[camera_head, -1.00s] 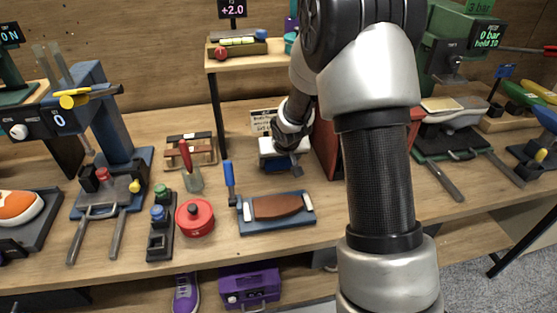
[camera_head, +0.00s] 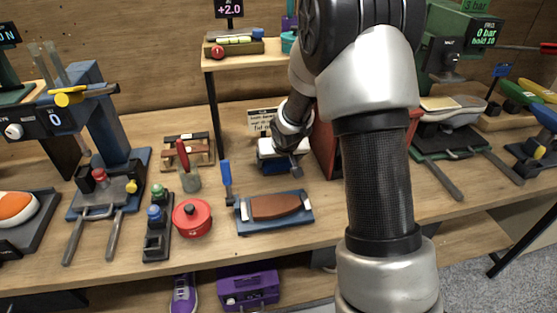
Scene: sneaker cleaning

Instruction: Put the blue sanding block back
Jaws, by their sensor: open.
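A small blue-and-white block-like thing (camera_head: 268,158) is at the middle back of the bench, in front of a small printed sign. I cannot tell if it is the blue sanding block or its holder. My gripper (camera_head: 294,168) is at its right side, pointing down. The gripper is open, but its fingertips are small and partly hidden, so I cannot tell whether they touch it. Nothing is clearly seen held. My arm covers what lies to the right and behind.
A blue tray with a brown piece (camera_head: 275,207) lies in front, beside a blue upright handle (camera_head: 226,173). A red round tin (camera_head: 192,217) and a wooden rack (camera_head: 188,152) are to the left. A raised shelf (camera_head: 225,62) stands behind. A red panel is right of my gripper.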

